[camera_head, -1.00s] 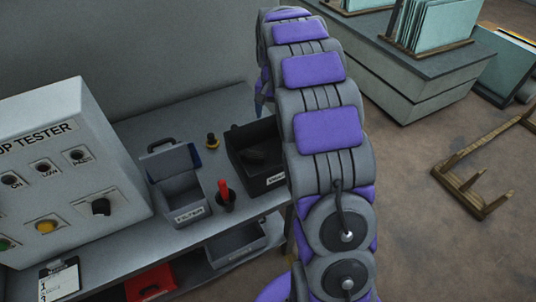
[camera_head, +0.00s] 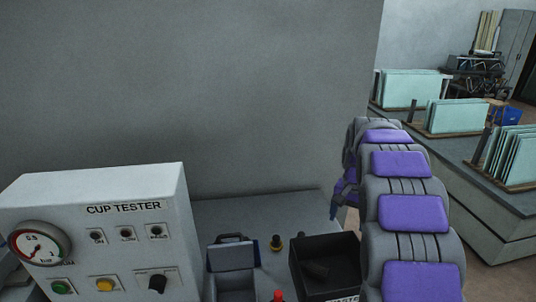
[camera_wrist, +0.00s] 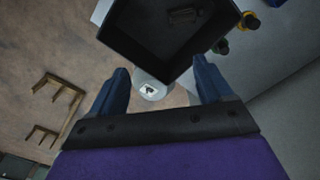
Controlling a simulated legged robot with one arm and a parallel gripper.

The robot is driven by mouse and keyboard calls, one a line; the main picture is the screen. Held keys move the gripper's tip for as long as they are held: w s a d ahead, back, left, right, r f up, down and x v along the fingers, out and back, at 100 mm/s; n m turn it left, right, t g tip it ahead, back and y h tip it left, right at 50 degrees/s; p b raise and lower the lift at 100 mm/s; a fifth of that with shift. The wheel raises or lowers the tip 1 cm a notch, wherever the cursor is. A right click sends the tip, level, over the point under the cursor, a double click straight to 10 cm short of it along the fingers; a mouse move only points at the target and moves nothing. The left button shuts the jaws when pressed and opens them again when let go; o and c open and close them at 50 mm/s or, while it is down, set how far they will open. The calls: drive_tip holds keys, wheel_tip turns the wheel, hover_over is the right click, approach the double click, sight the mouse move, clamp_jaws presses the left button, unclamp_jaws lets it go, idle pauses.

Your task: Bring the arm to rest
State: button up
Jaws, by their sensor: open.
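My arm, grey with purple pads, rises along the right side of the head view. My gripper (camera_wrist: 162,68) shows in the wrist view as two blue fingers spread wide apart, with nothing held between them. Whether the fingers touch the bin is unclear.
The white cup tester (camera_head: 130,240) stands on the bench at left. Glass racks (camera_head: 457,115) stand at right. A wall rises behind the bench.

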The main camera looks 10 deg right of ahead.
drive_tip(key=s+a+r+n, duration=0.25)
drive_tip(key=s+a, duration=0.45)
drive_tip(key=s, duration=0.4)
drive_tip(key=s+a+f+n, duration=0.1)
drive_tip(key=s+a, duration=0.2)
drive_tip(key=s, duration=0.6)
drive_tip(key=s+a+f+n+g, duration=0.1)
drive_tip(key=s+a+n, duration=0.1)
drive_tip(key=s, duration=0.8)
drive_tip(key=s+a+f+n, duration=0.1)
drive_tip(key=s+a, duration=0.3)
drive_tip(key=s, duration=0.5)
drive_tip(key=shift+s+a+f+n+g, duration=0.15)
drive_tip(key=shift+s+f+n+g, duration=0.1)
drive_tip(key=shift+s+n+g, duration=0.25)
drive_tip(key=shift+w, duration=0.15)
